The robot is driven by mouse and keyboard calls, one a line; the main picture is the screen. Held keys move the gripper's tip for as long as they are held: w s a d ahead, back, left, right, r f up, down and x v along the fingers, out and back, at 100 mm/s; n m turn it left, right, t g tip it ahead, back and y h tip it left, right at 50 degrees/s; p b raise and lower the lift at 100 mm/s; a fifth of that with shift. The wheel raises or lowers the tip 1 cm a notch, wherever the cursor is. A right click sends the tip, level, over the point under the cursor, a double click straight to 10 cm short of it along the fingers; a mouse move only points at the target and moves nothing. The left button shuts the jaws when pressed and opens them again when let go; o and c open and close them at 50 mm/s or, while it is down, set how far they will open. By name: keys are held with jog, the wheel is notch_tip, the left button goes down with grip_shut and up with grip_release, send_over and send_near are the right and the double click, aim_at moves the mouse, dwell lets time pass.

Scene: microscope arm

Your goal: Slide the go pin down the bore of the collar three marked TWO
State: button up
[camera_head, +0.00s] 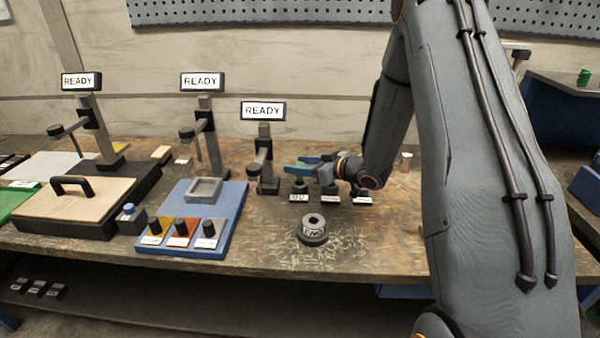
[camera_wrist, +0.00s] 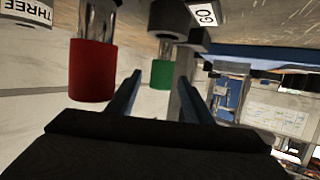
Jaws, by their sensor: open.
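The go pin, taken as the green-banded one beside the GO label, shows in the wrist view (camera_wrist: 161,74). It appears between the fingers of my gripper (camera_wrist: 158,92), which is open; contact cannot be told. In the head view my gripper (camera_head: 308,166) has blue fingers and is just above the GO-labelled block (camera_head: 299,197). A dark round collar (camera_head: 313,241) with a central hole stands on the bench nearer the camera, apart from my gripper. Its white label is too small to read surely.
A red-banded pin (camera_wrist: 91,70) stands close to my gripper, with a THREE label (camera_wrist: 28,12) at the corner. Three READY stands (camera_head: 264,150) line the bench back. A blue tray (camera_head: 236,200) with small labelled knobs lies left. The bench right of the collar is clear.

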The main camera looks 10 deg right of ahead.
grip_shut()
jog(key=shift+r, duration=0.1)
dwell(0.3)
